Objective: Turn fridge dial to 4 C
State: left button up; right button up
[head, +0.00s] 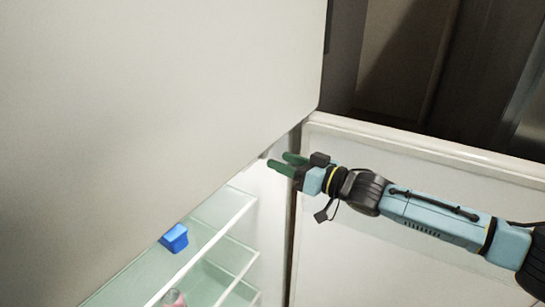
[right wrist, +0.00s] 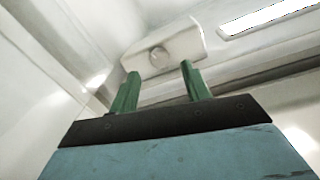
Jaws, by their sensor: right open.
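The fridge dial (right wrist: 159,57) is a small round knob on a white housing (right wrist: 185,44) at the fridge's inner ceiling, seen in the right wrist view. Its markings are too small to read. My right gripper (head: 279,162) reaches into the open fridge from the right, below the upper door, in the head view. In the right wrist view its two green fingers (right wrist: 158,82) are apart and empty, pointing toward the dial. The dial appears between and beyond the fingertips; no contact shows. In the head view the dial is hidden. My left gripper is not in view.
A large closed upper door (head: 160,90) fills the left of the head view. Glass shelves (head: 215,240) below hold a blue container (head: 174,238) and a pinkish item (head: 173,298). The open lower door (head: 400,165) stands behind my right arm. A bright light panel (right wrist: 265,18) is right of the dial housing.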

jog(key=shift+x, duration=2)
jog(key=shift+c, duration=0.5)
jog(key=c, duration=0.9)
jog(key=shift+n, duration=0.7)
jog(key=o, duration=1)
jog(key=shift+d, duration=0.1)
jog(key=v, duration=1.3)
jog(key=shift+s, duration=0.15)
jog(key=shift+f, duration=0.1)
